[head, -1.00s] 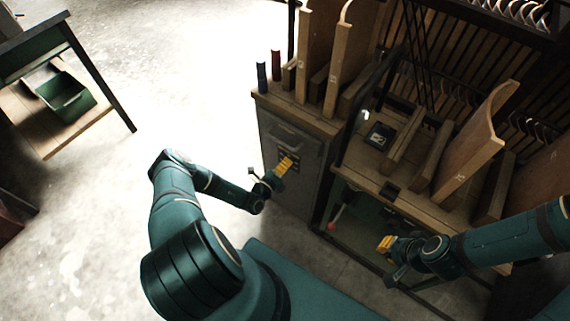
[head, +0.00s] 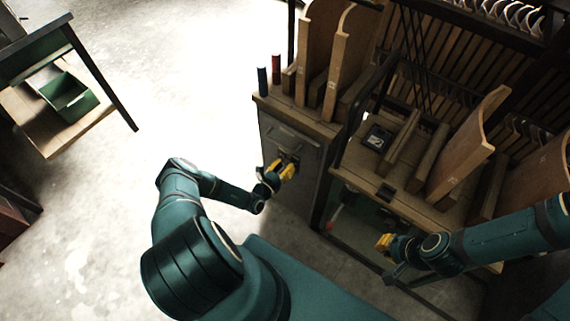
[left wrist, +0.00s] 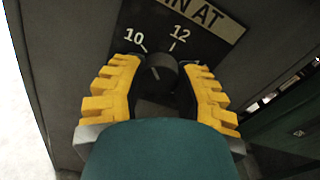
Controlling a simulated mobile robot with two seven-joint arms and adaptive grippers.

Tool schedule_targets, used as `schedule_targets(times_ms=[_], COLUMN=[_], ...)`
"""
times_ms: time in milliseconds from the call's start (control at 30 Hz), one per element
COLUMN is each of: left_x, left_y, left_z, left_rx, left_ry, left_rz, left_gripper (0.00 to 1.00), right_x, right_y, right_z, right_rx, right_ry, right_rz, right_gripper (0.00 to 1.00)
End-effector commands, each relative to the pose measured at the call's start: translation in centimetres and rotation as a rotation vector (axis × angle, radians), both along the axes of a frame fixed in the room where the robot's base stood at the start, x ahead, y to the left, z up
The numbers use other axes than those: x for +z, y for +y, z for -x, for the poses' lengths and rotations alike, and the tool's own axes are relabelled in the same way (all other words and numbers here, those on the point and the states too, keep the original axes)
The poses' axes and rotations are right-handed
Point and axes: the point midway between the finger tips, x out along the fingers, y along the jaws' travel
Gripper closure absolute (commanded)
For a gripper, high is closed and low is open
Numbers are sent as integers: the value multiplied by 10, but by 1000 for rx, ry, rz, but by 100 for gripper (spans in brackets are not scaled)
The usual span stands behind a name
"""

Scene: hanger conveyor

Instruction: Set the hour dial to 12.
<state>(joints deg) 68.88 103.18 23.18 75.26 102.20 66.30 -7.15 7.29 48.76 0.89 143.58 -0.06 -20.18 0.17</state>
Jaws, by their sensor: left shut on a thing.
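The hour dial (left wrist: 153,72) is a dark round knob on a black plate (left wrist: 215,28), with white 10 and 12 and tick marks above it. A pale line on the knob seems to lean up and left, towards the 10 side; its exact setting is hard to read. My left gripper (left wrist: 158,82) has its yellow fingers on both sides of the knob, shut on it. In the head view, my left gripper (head: 283,168) is at the grey cabinet's front and hides the dial. My right gripper (head: 384,242) is by the bench front, its jaws too small to judge.
The grey cabinet (head: 300,190) carries wooden hanger forms and two small cylinders, red (head: 276,68) and blue (head: 262,80). A wooden bench (head: 375,180) with tall boards stands to its right. A table with a green bin (head: 70,96) is at left; the floor between is clear.

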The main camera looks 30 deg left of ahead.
Motion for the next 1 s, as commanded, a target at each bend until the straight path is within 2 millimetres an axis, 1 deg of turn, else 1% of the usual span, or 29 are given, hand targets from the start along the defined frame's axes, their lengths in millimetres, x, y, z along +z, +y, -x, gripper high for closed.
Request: schedule_targets(times_ms=[33,600,800,1000], left_x=[2,1,1,1], left_y=[0,0,0,0], left_z=[0,0,0,0], left_rx=[1,0,0,0], left_ry=[-3,-44,-54,-61], left_rz=[-42,-560,-691,-776], left_gripper=[100,100,100,100], right_x=[4,26,31,34], right_y=[0,1,0,0], right_z=[1,5,3,2], right_rx=[0,2,0,-2], right_ry=[1,12,8,5], right_rz=[0,-3,-1,-1], right_gripper=[100,100,100,100])
